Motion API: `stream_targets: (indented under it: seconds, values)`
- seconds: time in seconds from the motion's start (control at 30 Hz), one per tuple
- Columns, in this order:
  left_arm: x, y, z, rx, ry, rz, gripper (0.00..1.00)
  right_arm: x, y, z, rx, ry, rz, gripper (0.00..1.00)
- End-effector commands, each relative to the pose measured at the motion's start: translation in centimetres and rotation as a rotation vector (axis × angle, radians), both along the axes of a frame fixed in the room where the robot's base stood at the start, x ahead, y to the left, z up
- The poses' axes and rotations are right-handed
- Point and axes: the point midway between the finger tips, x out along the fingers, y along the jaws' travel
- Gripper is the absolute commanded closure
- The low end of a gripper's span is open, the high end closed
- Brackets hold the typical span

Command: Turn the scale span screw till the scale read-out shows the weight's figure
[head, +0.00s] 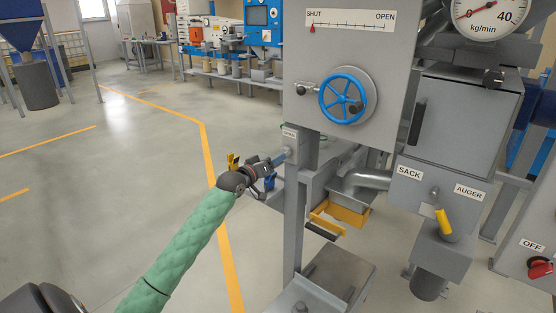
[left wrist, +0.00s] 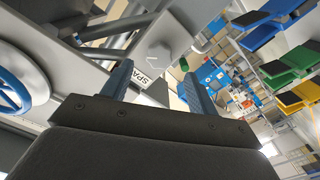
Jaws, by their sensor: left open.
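The span screw (head: 288,151) sits on the side of a grey post below a small label, at the centre of the head view. In the left wrist view the grey screw head (left wrist: 160,50) shows with a slot mark, beside the label reading SPA, partly hidden by a finger. My left gripper (head: 284,157) is open with its blue fingers pointing at the screw. In the left wrist view the screw appears beyond the gap between the fingertips (left wrist: 157,72); I cannot tell whether they touch it. No scale read-out or weight is legible. My right gripper is not in view.
A blue handwheel (head: 346,95) is on the grey panel above. A sack spout (head: 360,179) and a yellow-handled lever (head: 443,221) are to the right. A grey platform (head: 338,277) stands low in front.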

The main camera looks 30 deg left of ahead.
Motion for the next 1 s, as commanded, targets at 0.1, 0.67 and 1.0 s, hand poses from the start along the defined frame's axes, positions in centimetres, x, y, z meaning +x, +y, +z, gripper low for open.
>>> stream_targets:
  seconds: [0.1, 0.67, 1.0]
  values:
    - [-1.1, 0.0, -0.1, 0.001, 0.002, -0.001, 0.41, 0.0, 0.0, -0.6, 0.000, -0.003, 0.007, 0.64]
    - [-1.8, 0.1, 0.0, 0.001, 0.001, 0.000, 0.41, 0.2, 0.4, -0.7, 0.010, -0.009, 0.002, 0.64]
    - [-1.8, 0.1, -1.2, 0.075, 0.055, -0.004, 0.41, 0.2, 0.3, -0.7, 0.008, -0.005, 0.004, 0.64]
